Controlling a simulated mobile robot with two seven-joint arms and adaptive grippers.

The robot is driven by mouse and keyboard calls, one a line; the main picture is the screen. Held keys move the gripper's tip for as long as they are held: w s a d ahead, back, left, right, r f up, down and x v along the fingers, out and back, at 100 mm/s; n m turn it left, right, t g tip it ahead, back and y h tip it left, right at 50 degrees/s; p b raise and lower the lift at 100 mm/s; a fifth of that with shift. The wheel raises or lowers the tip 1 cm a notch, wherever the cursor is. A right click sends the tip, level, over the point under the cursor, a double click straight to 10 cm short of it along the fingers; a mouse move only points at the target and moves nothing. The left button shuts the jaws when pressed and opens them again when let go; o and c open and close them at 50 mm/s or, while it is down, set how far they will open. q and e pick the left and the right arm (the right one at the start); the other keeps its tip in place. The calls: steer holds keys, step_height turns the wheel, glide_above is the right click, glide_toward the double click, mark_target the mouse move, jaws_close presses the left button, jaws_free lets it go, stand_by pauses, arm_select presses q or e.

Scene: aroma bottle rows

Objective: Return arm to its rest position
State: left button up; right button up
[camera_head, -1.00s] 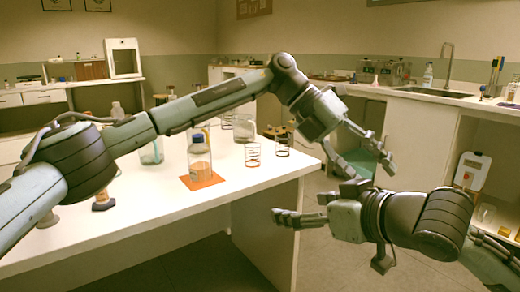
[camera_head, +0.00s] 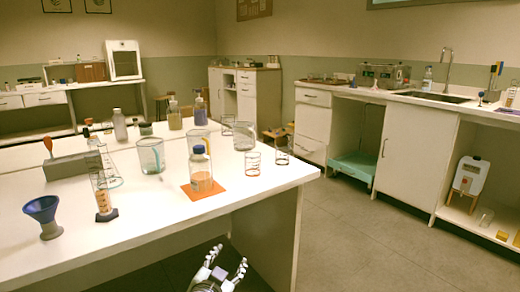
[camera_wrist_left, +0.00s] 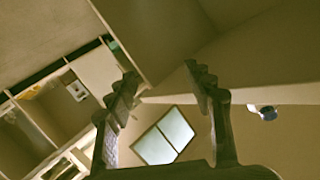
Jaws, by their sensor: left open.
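My left gripper (camera_head: 229,260) shows at the bottom edge of the head view, in front of the white table and below its top. Its two fingers are apart and empty. The same fingers show spread in the left wrist view (camera_wrist_left: 163,85), with nothing between them. The rest of my left arm is out of the head view. My right gripper is not in view.
A blue-capped bottle (camera_head: 200,169) stands on an orange mat (camera_head: 206,191) on the white table (camera_head: 150,212). A blue funnel (camera_head: 42,211), beakers (camera_head: 151,155) and several bottles stand around it. The floor (camera_head: 370,240) right of the table is clear.

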arm_select(q)
steer(key=s+a+f+n+g+y, duration=0.3)
steer(key=s+a+f+g, duration=0.2)
steer(key=s+a+f, duration=0.65)
steer(key=s+a+f+g, duration=0.2)
steer(key=s+f, duration=0.1)
steer(key=s, duration=0.4)
steer(key=s+a+f+n+g+y, duration=0.1)
steer(key=s+a+f+g, duration=0.1)
steer(key=s, duration=0.5)
steer(key=s+a+f+n+g+p, duration=0.1)
steer(key=s+a+f+g, duration=0.2)
steer(key=s, duration=0.5)
steer(key=shift+a+f, duration=0.25)
steer(key=shift+f, duration=0.6)
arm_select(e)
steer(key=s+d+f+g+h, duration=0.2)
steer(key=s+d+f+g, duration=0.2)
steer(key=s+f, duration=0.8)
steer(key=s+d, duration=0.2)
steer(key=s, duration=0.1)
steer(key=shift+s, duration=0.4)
